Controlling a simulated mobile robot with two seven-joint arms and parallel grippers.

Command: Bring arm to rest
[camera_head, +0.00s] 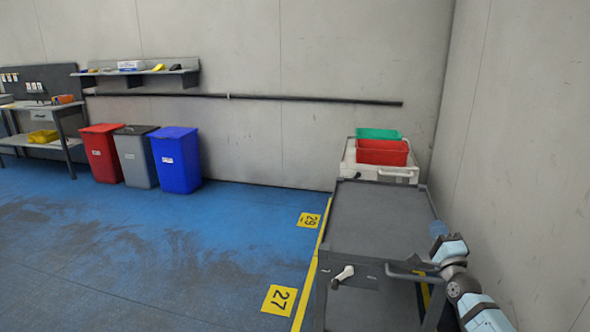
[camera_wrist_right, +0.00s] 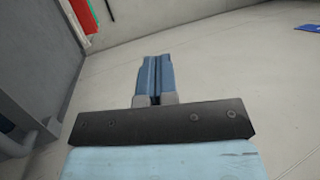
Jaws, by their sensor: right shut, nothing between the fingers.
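My right arm comes in at the lower right of the head view, beside the right side of the grey cart (camera_head: 378,215). My right gripper (camera_head: 439,229) is at the cart's right edge, near its push handle, and holds nothing. In the right wrist view its two blue fingers (camera_wrist_right: 153,78) lie together, shut and empty. My left gripper is not in view. A small white handled object (camera_head: 343,275) hangs on the cart's front face; I cannot tell what it is.
A white cart behind carries a red crate (camera_head: 381,152) and a green crate (camera_head: 379,134). A wall (camera_head: 520,130) stands close on the right. Red (camera_head: 101,153), grey (camera_head: 138,158) and blue (camera_head: 177,162) bins stand at the back left. The blue floor (camera_head: 200,245) between is clear.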

